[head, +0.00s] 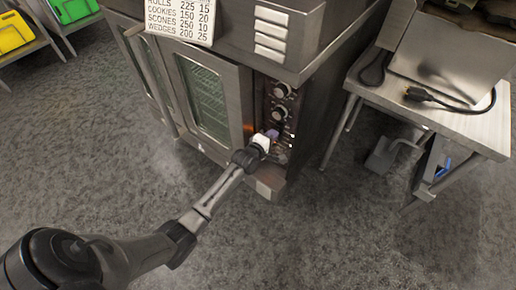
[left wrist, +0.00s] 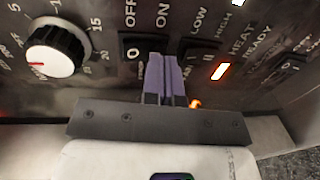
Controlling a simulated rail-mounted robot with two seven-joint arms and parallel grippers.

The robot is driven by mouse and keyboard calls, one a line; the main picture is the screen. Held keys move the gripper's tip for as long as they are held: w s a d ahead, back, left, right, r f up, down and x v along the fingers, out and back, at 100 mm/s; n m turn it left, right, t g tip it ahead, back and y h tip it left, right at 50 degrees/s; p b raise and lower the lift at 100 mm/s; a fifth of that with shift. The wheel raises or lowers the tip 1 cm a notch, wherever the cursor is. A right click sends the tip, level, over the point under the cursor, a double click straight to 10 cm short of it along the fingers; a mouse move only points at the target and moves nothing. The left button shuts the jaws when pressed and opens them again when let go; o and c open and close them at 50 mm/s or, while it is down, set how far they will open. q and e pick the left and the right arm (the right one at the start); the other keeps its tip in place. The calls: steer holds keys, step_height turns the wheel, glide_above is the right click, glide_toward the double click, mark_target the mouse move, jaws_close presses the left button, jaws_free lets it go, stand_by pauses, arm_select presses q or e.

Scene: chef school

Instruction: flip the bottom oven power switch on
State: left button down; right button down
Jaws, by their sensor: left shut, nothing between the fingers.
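The oven (head: 215,95) stands at the centre of the head view, with its control panel on the right of its front. In the left wrist view a black rocker switch (left wrist: 130,50) sits under the OFF and ON labels. Its 0 side shows, and my fingers hide the ON side. My left gripper (head: 272,133) is shut and empty at the lower part of the panel. Its purple fingertips (left wrist: 163,60) are at the ON side of the switch; I cannot tell whether they touch it. My right gripper is not in view.
A white-faced knob (left wrist: 55,50) is left of the switch. A LOW/HIGH rocker (left wrist: 200,47) is right of it, beside a lit HEAT READY lamp (left wrist: 221,70). A metal table (head: 460,125) with a black cable stands at right. The floor in front is clear.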

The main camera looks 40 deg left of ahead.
arm_select(q)
steer(key=s+d+f+p, duration=0.1)
steer(key=s+p, duration=0.4)
steer(key=s, duration=0.7)
steer(key=shift+s+d+f, duration=0.35)
steer(key=shift+d, duration=0.05)
